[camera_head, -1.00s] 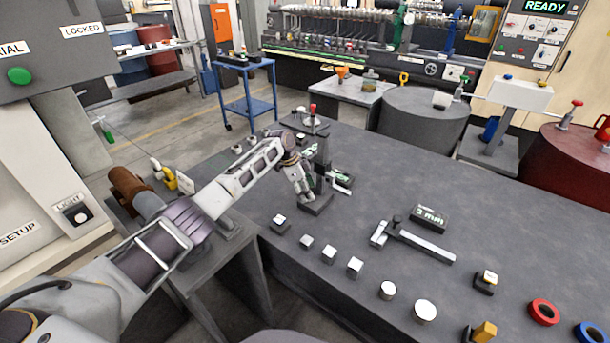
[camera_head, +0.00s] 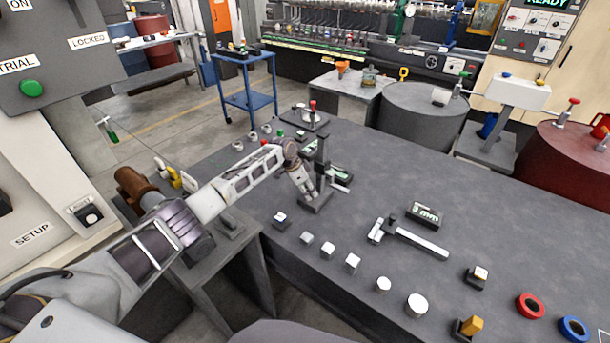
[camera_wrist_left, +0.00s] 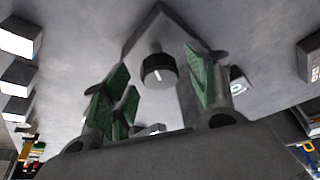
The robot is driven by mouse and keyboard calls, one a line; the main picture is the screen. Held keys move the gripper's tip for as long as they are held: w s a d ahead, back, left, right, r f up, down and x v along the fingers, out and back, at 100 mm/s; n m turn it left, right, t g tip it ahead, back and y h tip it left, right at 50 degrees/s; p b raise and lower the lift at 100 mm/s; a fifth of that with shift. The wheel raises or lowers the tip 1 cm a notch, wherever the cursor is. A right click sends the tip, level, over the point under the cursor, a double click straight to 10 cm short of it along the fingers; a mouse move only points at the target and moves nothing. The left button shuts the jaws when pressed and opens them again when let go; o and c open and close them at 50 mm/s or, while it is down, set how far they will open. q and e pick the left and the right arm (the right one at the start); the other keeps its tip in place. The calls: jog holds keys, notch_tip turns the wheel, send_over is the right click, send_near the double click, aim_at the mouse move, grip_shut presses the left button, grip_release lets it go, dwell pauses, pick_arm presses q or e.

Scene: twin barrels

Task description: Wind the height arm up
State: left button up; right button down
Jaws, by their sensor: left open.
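The height stand (camera_head: 322,158) is a dark upright column on a square base (camera_head: 318,204) on the grey bench, with a small arm and display (camera_head: 338,175) at its right. My left gripper (camera_head: 308,193) is at the left side of the column, low over the base. In the left wrist view, its green-padded fingers (camera_wrist_left: 160,88) are open. A round dark knob with a white mark (camera_wrist_left: 159,70) shows between and beyond the fingertips, apart from them, above the dark base plate. The gripper partly hides the column's lower part. My right gripper is not in view.
A caliper (camera_head: 415,240) and a small display reading in mm (camera_head: 424,213) lie to the right. Several pale blocks and discs (camera_head: 353,263) line the front edge. A red ring (camera_head: 530,306) lies at the right. The bench between is mostly clear.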

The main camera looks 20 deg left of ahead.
pick_arm(q)
jog(key=shift+n+t+y+p, duration=0.3)
jog(key=shift+n+p, duration=0.45)
jog(key=shift+n, duration=0.35)
jog(key=shift+s+n+t+y+p, duration=0.1)
jog(key=shift+n+t+y+p, duration=0.45)
jog(key=shift+n, duration=0.95)
jog(key=shift+d+n+y, duration=0.15)
jog(key=shift+n+y, duration=0.2)
jog(key=shift+n, duration=0.85)
jog(key=shift+r+n+y+b, duration=0.1)
jog(key=shift+n+y+b, duration=0.4)
jog(key=shift+n, duration=1)
jog(key=v, duration=0.9)
jog(key=shift+s+r, duration=0.2)
jog(key=shift+d, duration=0.15)
jog(key=shift+d, duration=0.1)
